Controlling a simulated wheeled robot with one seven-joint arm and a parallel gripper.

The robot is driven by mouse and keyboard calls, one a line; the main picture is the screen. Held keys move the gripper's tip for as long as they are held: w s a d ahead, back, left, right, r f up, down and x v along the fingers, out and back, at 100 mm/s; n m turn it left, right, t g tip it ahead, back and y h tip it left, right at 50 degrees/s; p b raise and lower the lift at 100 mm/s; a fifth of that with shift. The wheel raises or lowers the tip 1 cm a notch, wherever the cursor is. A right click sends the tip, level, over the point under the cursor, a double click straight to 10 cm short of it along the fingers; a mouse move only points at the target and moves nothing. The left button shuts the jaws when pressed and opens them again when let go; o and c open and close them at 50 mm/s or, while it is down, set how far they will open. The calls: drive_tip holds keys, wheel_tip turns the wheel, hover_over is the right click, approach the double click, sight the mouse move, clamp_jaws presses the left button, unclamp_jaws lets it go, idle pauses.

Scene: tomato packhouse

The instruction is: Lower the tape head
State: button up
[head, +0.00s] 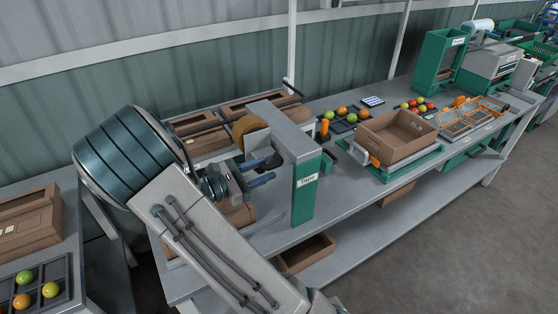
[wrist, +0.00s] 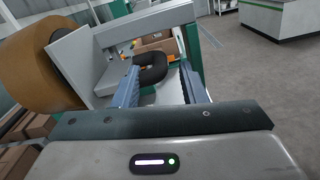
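The tape machine stands on the bench, with a grey arm and a green post (head: 306,190) labelled "TAPE". Its tape head carries a brown tape roll (head: 247,130), which is large at the left in the wrist view (wrist: 35,65). A black looped handle (wrist: 153,68) sticks out from the head. My gripper (head: 268,172) is beside the head. In the wrist view, its two blue fingers (wrist: 162,82) are apart, with the handle between them. The handle is close to the left finger, and a gap shows on the right. Whether the left finger touches it I cannot tell.
A brown carton (head: 237,214) is partly hidden under my arm at the tape station. An open carton (head: 395,137) sits on a green stand to the right. Trays of tomatoes (head: 345,118) lie behind. Another carton (head: 305,253) is on the lower shelf. The floor at right is clear.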

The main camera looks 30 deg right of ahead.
sight(279, 166)
drive_tip(key=shift+w+d+p, duration=0.1)
drive_tip(key=shift+d+p, duration=0.3)
drive_tip(key=shift+d, duration=2.35)
clamp_jaws()
